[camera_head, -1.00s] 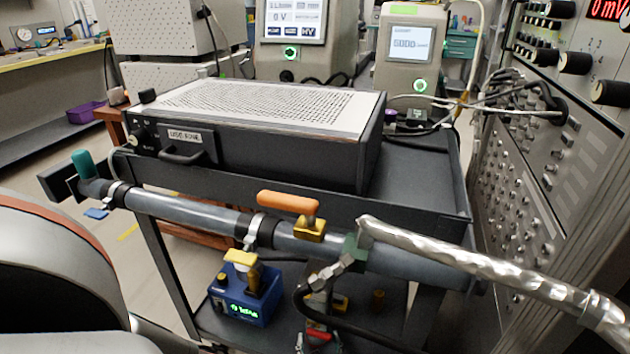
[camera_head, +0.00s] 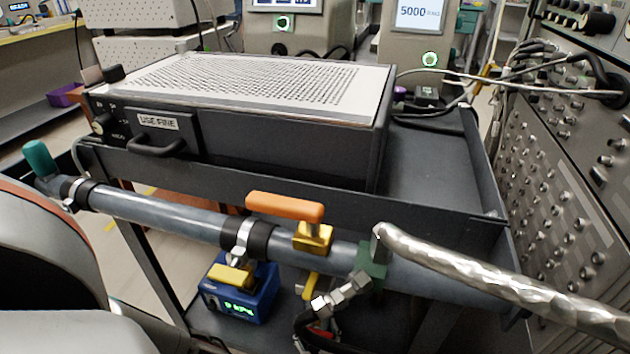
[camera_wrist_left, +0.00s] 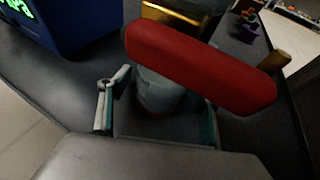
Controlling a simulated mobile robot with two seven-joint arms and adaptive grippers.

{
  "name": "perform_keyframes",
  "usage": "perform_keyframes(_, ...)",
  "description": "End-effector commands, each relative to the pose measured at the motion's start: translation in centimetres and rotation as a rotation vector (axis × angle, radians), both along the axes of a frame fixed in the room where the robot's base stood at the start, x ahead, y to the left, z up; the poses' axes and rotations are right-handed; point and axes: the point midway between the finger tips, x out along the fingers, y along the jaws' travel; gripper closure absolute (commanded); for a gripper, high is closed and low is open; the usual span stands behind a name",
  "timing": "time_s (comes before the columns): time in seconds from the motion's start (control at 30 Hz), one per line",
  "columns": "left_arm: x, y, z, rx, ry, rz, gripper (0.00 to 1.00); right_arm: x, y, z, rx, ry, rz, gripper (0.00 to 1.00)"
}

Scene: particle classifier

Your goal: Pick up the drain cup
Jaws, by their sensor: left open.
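A grey, round cup (camera_wrist_left: 160,94), which I take to be the drain cup, shows in the left wrist view under a red lever handle (camera_wrist_left: 200,68). The handle hides its top. My left gripper (camera_wrist_left: 163,92) is open, with one green-edged finger on each side of the cup. I cannot tell whether the fingers touch it. In the head view the red handle (camera_head: 321,328) shows small at the bottom, below the pipe; I cannot make out the cup or the gripper there. My right gripper is not in view.
A blue gauge box (camera_head: 240,287) stands close by on the lower shelf. The grey pipe (camera_head: 170,212), with an orange-handled valve (camera_head: 287,208), crosses above. A braided hose (camera_head: 490,282) runs right. A black instrument (camera_head: 280,140) sits on the cart's top.

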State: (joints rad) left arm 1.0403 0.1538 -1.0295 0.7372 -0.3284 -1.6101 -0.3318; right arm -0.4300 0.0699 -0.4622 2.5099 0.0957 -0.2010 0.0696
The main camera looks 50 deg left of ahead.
Motion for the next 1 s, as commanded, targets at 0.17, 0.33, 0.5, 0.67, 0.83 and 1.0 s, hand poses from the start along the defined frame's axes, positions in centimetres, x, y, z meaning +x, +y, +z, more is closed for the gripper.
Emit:
perform_keyframes(0.17,0.02,-0.16,-0.02,-0.001,-0.001,-0.001,0.37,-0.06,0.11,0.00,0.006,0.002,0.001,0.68)
perform_keyframes(0.33,0.04,-0.13,0.00,-0.001,-0.001,-0.001,0.45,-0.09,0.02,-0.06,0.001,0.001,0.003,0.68)
perform_keyframes(0.5,0.02,-0.11,-0.01,0.000,0.000,-0.001,0.84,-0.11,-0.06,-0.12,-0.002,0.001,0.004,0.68)
perform_keyframes(0.67,0.04,-0.10,0.01,0.001,-0.001,-0.001,0.89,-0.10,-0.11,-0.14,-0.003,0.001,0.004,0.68)
perform_keyframes(0.83,0.04,-0.07,0.02,0.001,-0.001,-0.001,0.89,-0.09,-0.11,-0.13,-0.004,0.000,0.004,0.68)
perform_keyframes(1.0,0.10,0.11,0.18,0.002,-0.001,0.000,0.89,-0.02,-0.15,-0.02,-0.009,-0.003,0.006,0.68)
